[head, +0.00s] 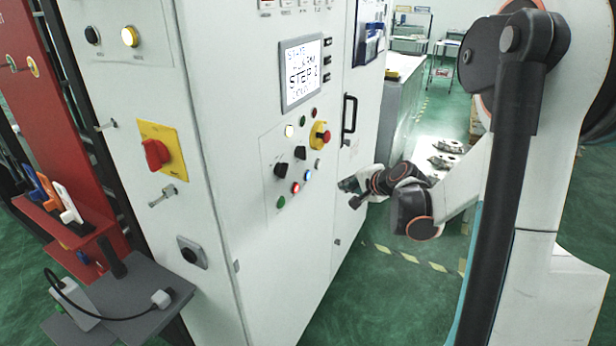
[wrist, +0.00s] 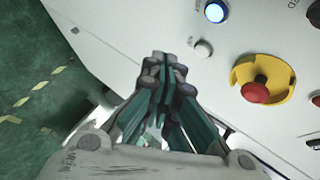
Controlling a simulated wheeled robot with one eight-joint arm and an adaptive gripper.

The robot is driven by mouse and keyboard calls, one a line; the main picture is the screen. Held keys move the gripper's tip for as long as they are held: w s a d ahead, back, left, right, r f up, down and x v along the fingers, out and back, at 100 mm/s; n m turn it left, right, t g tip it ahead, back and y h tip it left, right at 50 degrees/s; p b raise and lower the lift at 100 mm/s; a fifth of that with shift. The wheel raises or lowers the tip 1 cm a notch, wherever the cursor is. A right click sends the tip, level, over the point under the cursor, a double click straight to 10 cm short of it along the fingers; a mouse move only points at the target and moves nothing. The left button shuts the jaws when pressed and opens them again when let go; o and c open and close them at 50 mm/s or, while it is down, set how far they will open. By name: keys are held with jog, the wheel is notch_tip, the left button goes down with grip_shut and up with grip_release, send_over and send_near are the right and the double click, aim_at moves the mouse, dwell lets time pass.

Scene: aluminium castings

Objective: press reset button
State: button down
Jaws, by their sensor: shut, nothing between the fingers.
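The white cabinet's control panel (head: 262,160) carries several small buttons. No label marking reset can be read. A red emergency stop on a yellow collar (head: 320,135) sits higher on the panel. My gripper (head: 350,192) is right of the buttons, shut and empty. In the wrist view its fingertips (wrist: 162,62) point toward the panel, left of the pale button; contact cannot be told.
A display (head: 301,72) is above the buttons, and a black door handle (head: 349,114) is near my gripper. A red-and-yellow rotary switch (head: 155,153) is on the cabinet's left face. A grey shelf (head: 140,290) juts out at lower left. Green floor is open at right.

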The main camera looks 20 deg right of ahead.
jog(key=w+a, duration=0.5)
jog(key=w, duration=0.1)
jog(key=shift+w, duration=0.2)
jog(key=shift+w+a, duration=0.1)
jog(key=shift+w, duration=0.05)
dwell(1.4)
jog(key=shift+w+a, duration=0.15)
jog(key=shift+w, duration=0.05)
jog(key=shift+w+a, duration=0.3)
jog(key=shift+w, duration=0.05)
dwell(0.9)
jog(key=shift+s+d+b, duration=0.3)
jog(key=shift+s+d, duration=0.2)
jog(key=shift+s, duration=0.2)
jog(key=s+d, duration=0.1)
jog(key=s, duration=0.1)
jog(key=s+d, duration=0.2)
dwell(0.7)
